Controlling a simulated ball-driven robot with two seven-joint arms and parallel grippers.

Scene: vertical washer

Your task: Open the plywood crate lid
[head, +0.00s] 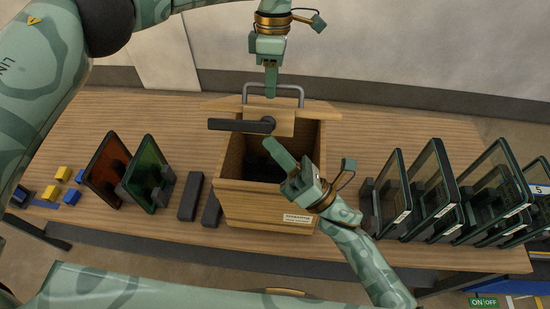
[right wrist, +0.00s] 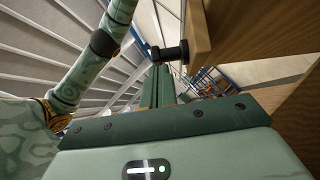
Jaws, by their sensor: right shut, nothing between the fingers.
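The plywood crate (head: 265,203) stands mid-table in the head view, its dark inside visible from above. Its lid (head: 318,110) is raised at the back, seen nearly edge-on, with a black bar handle (head: 238,125) in front of it. My right gripper (head: 276,150) is shut and empty, over the opening just below the handle. In the right wrist view its closed fingers (right wrist: 156,85) point towards the black handle (right wrist: 170,52) and the wooden lid (right wrist: 200,38). My left gripper (head: 271,90) points down behind the lid; whether its fingers are apart is unclear.
Red (head: 105,170) and green (head: 148,173) framed panels, dark blocks (head: 190,197) and small yellow blocks (head: 51,193) are left of the crate. Several dark-framed glass panels (head: 432,188) stand at the right. A grey loop handle (head: 290,87) shows behind the lid.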

